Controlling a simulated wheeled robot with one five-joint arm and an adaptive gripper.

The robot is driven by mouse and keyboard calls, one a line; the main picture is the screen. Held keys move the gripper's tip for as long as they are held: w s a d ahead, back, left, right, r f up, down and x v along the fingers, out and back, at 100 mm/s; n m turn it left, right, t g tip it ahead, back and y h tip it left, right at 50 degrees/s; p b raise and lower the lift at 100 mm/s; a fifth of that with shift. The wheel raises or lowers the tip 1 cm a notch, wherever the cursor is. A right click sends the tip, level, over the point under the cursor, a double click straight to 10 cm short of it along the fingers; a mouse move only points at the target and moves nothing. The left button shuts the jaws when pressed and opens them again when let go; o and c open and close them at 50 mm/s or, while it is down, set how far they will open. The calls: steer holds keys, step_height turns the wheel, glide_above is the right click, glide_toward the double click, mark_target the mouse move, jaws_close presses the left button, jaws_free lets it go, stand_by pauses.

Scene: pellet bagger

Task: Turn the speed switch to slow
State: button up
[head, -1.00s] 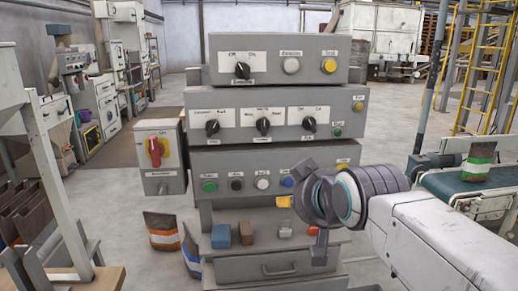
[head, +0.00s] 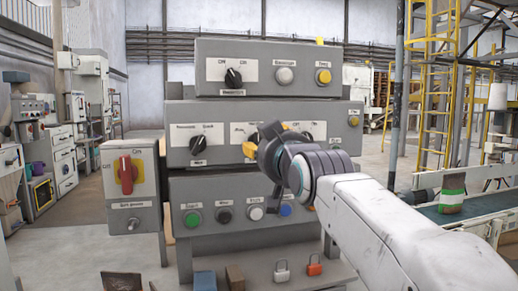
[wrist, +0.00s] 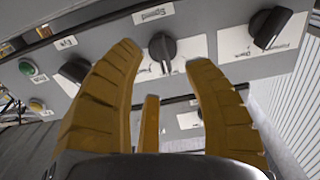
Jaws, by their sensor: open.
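The speed switch (wrist: 163,48) is a black rotary knob on a white plate, with a Speed label (wrist: 152,13) beside it in the wrist view. Its grip bar looks roughly upright in that view. In the head view it is the middle knob of the middle panel (head: 180,158), mostly hidden behind my gripper (head: 252,150). The slow and fast markings are not readable.
The forward/back knob (head: 198,142) and another knob (head: 306,136) flank the switch. The upper panel holds a knob (head: 233,77) and buttons. Below are a green button (head: 193,219) and several others. A red rotary switch (head: 126,174) is at left. A conveyor (head: 480,220) stands at right.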

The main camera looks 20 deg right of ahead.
mark_target(257, 142)
steer(key=shift+w+b, duration=0.3)
steer(key=shift+w, duration=2.35)
steer(key=shift+o, duration=0.2)
jaws_close()
